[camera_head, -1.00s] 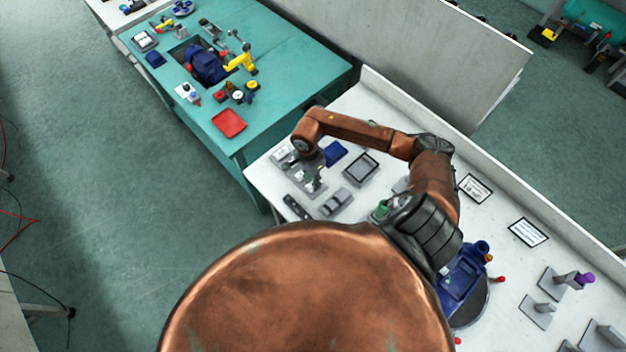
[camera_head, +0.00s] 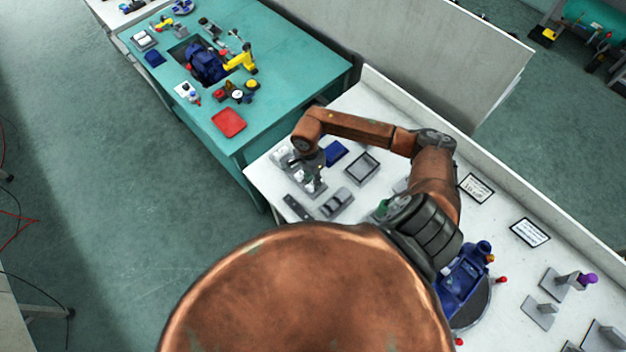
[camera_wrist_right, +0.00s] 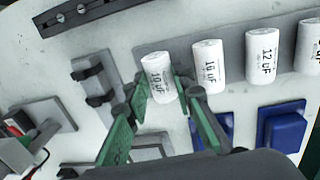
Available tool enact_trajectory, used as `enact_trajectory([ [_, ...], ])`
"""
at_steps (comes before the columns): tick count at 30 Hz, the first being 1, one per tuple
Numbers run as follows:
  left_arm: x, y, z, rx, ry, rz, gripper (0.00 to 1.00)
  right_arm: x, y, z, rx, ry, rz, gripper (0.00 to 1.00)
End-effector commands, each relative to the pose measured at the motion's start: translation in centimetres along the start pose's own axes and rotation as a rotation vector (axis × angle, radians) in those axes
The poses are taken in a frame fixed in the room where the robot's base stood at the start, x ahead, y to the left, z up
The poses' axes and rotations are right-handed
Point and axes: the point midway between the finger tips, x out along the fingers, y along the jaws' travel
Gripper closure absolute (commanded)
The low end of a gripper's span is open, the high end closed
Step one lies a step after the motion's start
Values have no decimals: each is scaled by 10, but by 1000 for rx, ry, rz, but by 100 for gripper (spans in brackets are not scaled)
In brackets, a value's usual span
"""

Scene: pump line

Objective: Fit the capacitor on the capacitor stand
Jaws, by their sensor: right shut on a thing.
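My right gripper (camera_wrist_right: 160,88) has green fingers that are shut on a white cylindrical capacitor (camera_wrist_right: 158,72) marked in µF, at the near end of a grey rack (camera_wrist_right: 178,47). I cannot tell clearly whether its lower end is clear of the rack. In the head view my right gripper (camera_head: 318,172) is small and hangs over that rack. A grey plate with two dark clips (camera_wrist_right: 97,78), perhaps the capacitor stand, lies left of the fingers in the wrist view; it also shows in the head view (camera_head: 337,202) and looks empty. My left gripper is out of view.
More white capacitors (camera_wrist_right: 208,65) stand in the rack, one marked 12 µF (camera_wrist_right: 262,52). Blue trays (camera_wrist_right: 283,128) and a grey tray (camera_head: 361,166) lie beside it. A dark strip (camera_head: 297,208) lies near the table edge. A blue pump part (camera_head: 465,275) stands further right.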

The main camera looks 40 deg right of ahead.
Motion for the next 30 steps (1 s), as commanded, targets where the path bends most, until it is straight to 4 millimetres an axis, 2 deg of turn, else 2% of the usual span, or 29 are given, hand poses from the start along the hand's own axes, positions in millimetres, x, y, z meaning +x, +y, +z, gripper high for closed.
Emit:
enact_trajectory([
  [17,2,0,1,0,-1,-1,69,1,-1,0,0,1,-1,100],
  [18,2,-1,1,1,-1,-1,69,1,-1,0,0,0,-1,76],
  [26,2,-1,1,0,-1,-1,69,1,0,0,0,0,-1,58],
  [30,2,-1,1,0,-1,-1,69,1,0,0,0,0,-1,57],
])
